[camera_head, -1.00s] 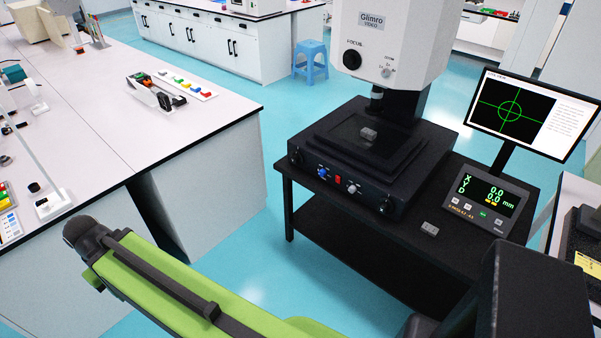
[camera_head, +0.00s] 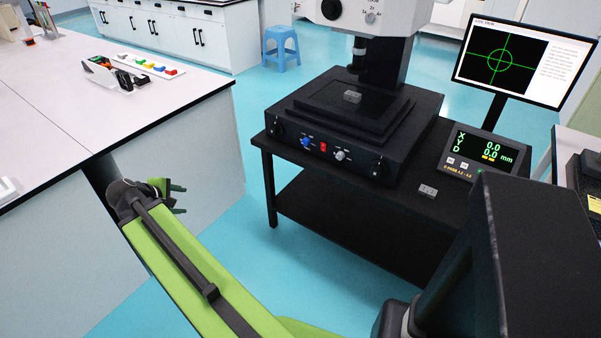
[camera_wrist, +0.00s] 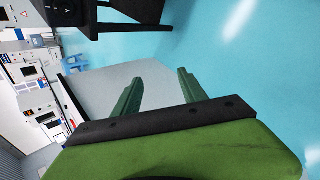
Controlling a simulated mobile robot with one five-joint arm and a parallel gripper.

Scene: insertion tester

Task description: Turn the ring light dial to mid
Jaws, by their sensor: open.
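The measuring microscope (camera_head: 340,115) stands on a black table. Its black base has a front panel with a blue knob (camera_head: 306,142), a red switch (camera_head: 323,147) and a silver-grey knob (camera_head: 340,155). Their labels are too small to read, so I cannot tell which is the ring light dial. My gripper (camera_head: 178,197) is at the lower left of the head view, apart from the microscope, beside the white bench. It is open and empty; its two green fingers (camera_wrist: 160,92) stand apart in the wrist view.
A readout box (camera_head: 484,153) and a monitor (camera_head: 502,62) stand right of the microscope. A small grey block (camera_head: 428,191) lies on the black table (camera_head: 400,208); another (camera_head: 352,97) sits on the stage. Blue floor (camera_head: 235,240) lies free between bench and table.

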